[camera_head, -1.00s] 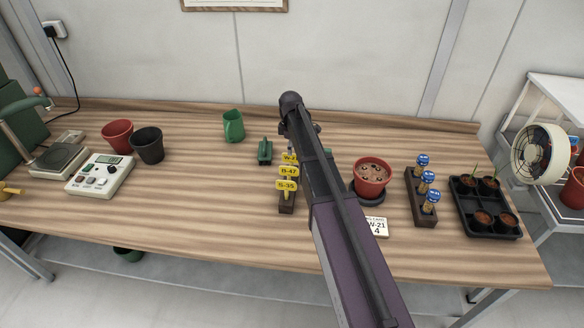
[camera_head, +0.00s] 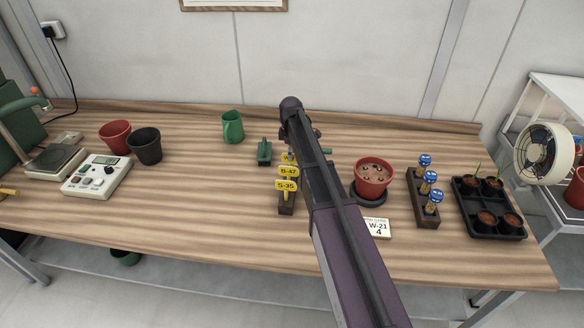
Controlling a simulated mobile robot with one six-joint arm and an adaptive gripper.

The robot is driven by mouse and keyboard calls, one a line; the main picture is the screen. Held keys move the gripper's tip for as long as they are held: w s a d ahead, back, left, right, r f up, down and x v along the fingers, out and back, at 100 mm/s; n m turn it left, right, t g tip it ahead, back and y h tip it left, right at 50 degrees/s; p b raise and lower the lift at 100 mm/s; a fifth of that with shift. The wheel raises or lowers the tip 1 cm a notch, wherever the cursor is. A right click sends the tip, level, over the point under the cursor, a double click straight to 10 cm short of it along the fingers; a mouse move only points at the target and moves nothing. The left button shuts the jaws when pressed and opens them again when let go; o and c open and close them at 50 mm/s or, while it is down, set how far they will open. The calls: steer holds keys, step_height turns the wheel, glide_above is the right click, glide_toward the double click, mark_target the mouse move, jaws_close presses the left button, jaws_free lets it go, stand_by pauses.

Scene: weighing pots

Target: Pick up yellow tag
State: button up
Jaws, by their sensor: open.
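Yellow tags stand in a row in a dark wooden block (camera_head: 286,209) at the middle of the bench. The front tag (camera_head: 286,186) reads S-35 and the one behind it (camera_head: 288,171) reads B-47. A third yellow tag (camera_head: 287,157), at the back, starts with W and is partly covered by my arm. My gripper (camera_head: 292,148) is at the far end of my arm, close to the back tag. The arm hides most of its fingers, and I cannot see whether they touch the tag. The gripper is open.
A red pot (camera_head: 374,174) on a dark saucer and a W-21 card (camera_head: 377,229) stand right of my arm. A green scoop-like object (camera_head: 264,152) is close behind the block.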

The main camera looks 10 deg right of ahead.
steer(key=shift+f+b, duration=1.1)
steer(key=shift+f, duration=0.3)
jaws_close()
